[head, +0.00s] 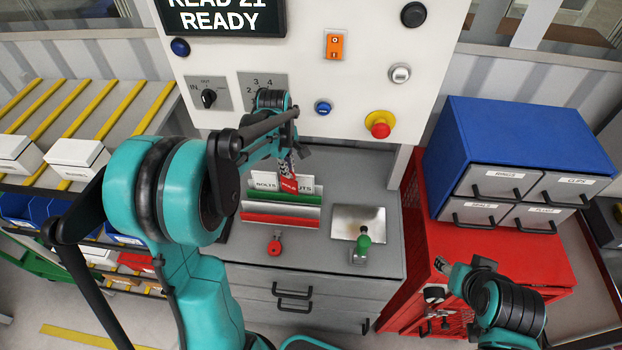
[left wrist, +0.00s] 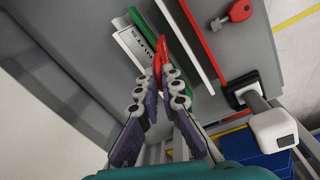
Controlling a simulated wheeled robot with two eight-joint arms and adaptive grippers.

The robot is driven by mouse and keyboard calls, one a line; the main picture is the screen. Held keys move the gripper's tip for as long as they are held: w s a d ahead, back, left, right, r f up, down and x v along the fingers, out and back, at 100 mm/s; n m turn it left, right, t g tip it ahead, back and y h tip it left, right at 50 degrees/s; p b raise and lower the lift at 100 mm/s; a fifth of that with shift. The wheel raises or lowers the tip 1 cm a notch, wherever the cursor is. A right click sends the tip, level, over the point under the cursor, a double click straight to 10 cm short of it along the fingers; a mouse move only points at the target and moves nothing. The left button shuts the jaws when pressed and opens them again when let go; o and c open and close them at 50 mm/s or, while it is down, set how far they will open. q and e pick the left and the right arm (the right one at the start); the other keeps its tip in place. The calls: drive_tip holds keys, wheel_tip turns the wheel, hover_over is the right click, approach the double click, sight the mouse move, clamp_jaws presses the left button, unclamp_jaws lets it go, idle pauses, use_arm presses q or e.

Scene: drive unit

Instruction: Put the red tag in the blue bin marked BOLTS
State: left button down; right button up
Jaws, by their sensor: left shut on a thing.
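A red tag with white lettering (head: 288,184) is held in my left gripper (head: 287,158), in front of the white label plates at the back of the grey worktop. In the left wrist view, the fingertips (left wrist: 163,84) close on the red tag (left wrist: 157,66), beside a green strip. One white plate (head: 264,184) reads BOLTS; the other's label is partly hidden and ends in UTS. I see no blue on that holder. Blue bins (head: 18,209) stand on the left rack, their labels too small to read. My right gripper (head: 440,279) is at lower right; its finger gap is unclear.
A green strip (head: 295,198) and a red strip (head: 280,219) lie before the plates. A red key-like piece (head: 274,247) and a green-knobbed lever (head: 364,243) are near the worktop's front. A blue cabinet (head: 530,133) with grey drawers stands on a red cabinet at right.

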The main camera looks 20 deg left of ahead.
sight(289, 187)
use_arm(q)
drive_tip(key=shift+f, duration=0.2)
wheel_tip(289, 187, down, 9)
drive_tip(key=shift+s+f+b, duration=0.1)
drive_tip(key=shift+b, duration=0.9)
drive_tip(key=shift+f, duration=0.1)
drive_tip(key=c, duration=2.1)
unclamp_jaws()
drive_tip(key=shift+f, duration=0.1)
drive_tip(key=shift+c, duration=0.2)
drive_tip(key=o, duration=0.4)
